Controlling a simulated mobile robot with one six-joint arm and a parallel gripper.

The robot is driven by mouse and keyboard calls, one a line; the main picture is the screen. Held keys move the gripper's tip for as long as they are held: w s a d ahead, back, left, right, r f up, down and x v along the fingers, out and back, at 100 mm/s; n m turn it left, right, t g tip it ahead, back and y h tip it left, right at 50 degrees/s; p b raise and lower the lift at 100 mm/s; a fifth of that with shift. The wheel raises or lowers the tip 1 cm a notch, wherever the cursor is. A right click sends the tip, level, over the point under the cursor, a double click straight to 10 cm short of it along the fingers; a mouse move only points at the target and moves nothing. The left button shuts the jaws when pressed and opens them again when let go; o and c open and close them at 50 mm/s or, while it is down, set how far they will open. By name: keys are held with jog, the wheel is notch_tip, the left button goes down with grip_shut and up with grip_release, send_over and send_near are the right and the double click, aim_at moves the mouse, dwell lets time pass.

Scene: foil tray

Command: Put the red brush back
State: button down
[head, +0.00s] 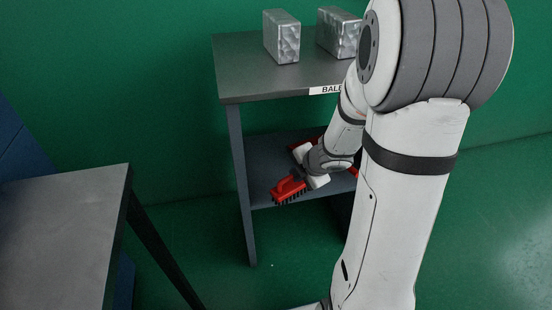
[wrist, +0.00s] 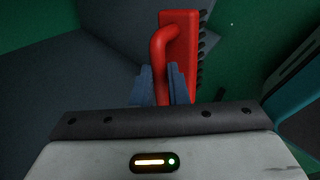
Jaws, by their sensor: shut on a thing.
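The red brush (head: 287,187) has dark bristles and shows near the front edge of the lower shelf (head: 262,153) in the head view. My gripper (head: 303,178) is shut on the brush's red handle. In the wrist view the brush (wrist: 180,40) lies ahead of my gripper (wrist: 164,88), its bristles facing right and its curved handle between the blue-grey fingers. I cannot tell whether the brush touches the shelf. Part of another red thing (head: 302,143) shows behind my gripper on the shelf, mostly hidden by my arm.
The shelf sits under a grey table top (head: 240,75). Two silvery foil-like blocks (head: 282,37) (head: 338,33) stand on that top. A label (head: 325,90) on its front edge is partly covered by my arm. Another grey table (head: 60,225) stands at the left, with green floor between.

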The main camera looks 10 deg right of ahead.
jog(key=w+a+f+b, duration=0.1)
jog(key=w, duration=0.3)
jog(key=w+a+f+b, duration=0.1)
jog(key=w+a+f, duration=0.1)
jog(key=w, duration=0.3)
jog(key=shift+a+f, duration=0.25)
jog(key=shift+w, duration=0.1)
jog(key=shift+f+b, duration=0.1)
jog(key=shift+b, duration=0.2)
jog(key=c, duration=1.4)
grip_release()
jog(key=p+v, duration=0.7)
jog(key=v, duration=0.5)
jog(key=shift+r+p, duration=0.2)
jog(key=shift+p, duration=0.15)
